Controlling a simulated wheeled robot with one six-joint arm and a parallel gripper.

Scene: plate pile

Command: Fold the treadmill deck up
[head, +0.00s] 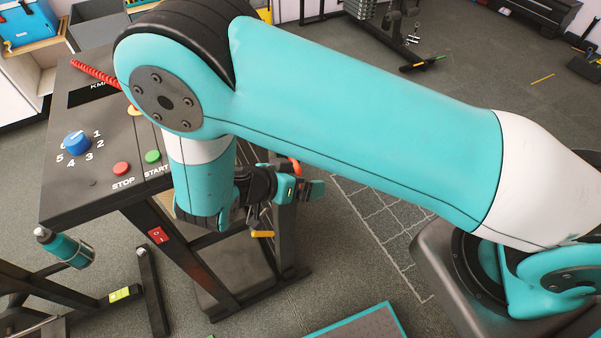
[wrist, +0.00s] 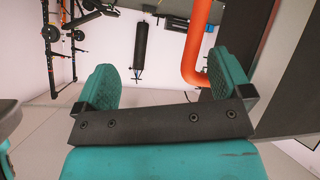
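The treadmill console (head: 100,150) stands at the left in the head view, with a blue dial, a red STOP button and a green START button. Its black upright (head: 185,255) runs down beneath it and carries a red switch (head: 158,236). A dark slab (head: 235,270) lies low between the frame parts; I cannot tell whether it is the deck. My gripper (head: 300,190) is beside the frame, beneath my arm. In the wrist view my gripper (wrist: 163,82) has its two teal fingers apart. An orange-red bent bar (wrist: 197,45) shows beyond them, nearer the right finger and partly hidden by it.
A yellow-tipped lever (head: 262,234) sits just below my gripper. A teal-edged panel (head: 355,325) lies at the bottom. Gym gear (head: 400,30) stands at the back. Grey floor with a marked grid (head: 385,225) is clear at centre right.

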